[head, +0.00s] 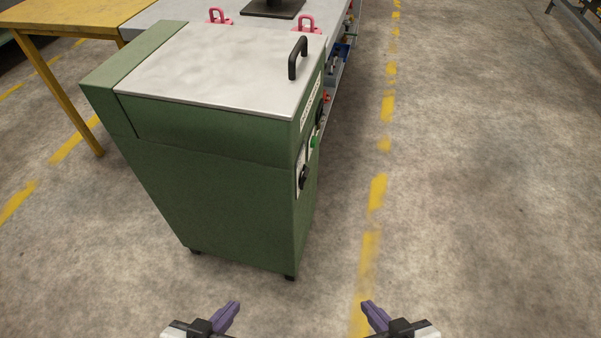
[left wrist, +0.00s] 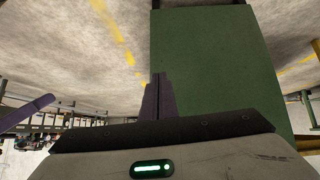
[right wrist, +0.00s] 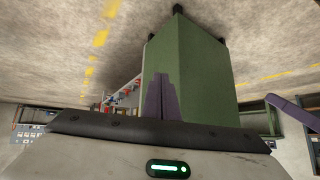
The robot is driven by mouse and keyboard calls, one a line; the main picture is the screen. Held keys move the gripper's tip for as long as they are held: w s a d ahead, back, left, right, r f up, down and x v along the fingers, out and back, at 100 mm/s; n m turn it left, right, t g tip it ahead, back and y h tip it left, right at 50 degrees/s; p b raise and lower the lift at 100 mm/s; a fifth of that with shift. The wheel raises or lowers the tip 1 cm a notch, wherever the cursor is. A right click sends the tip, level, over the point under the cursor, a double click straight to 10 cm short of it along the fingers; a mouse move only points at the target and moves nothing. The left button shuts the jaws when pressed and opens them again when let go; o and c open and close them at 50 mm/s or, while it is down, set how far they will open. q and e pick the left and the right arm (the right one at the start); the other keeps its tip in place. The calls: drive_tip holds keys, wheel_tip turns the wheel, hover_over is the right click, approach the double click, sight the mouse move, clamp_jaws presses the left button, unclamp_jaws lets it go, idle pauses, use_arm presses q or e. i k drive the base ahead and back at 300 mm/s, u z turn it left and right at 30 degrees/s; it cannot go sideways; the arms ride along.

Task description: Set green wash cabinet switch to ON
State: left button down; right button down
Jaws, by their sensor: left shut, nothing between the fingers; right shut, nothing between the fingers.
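The green wash cabinet (head: 210,190) stands ahead of me, left of centre in the head view, with a grey lid and a black handle (head: 298,58) on top. Its narrow right-hand face carries a black switch (head: 304,177) on a pale plate, with a green button (head: 314,141) above it. The switch's setting is too small and slanted to read. My left gripper (head: 237,304) and right gripper (head: 367,304) are both shut and empty, low in front of the cabinet and apart from it. The cabinet also shows in the left wrist view (left wrist: 215,60) and right wrist view (right wrist: 185,65).
A grey bench (head: 240,8) with red clamp-like parts (head: 306,23) stands behind the cabinet. A yellow table (head: 75,14) is at the back left. The floor right of the cabinet is open, with a worn yellow line (head: 377,190) running along it.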

sight(306, 175)
drive_tip(key=u, duration=0.15)
drive_tip(key=k, duration=0.65)
drive_tip(key=z, duration=0.7)
drive_tip(key=k, duration=0.65)
drive_tip(key=z, duration=0.2)
drive_tip(key=i, duration=1.05)
drive_tip(key=z, duration=0.2)
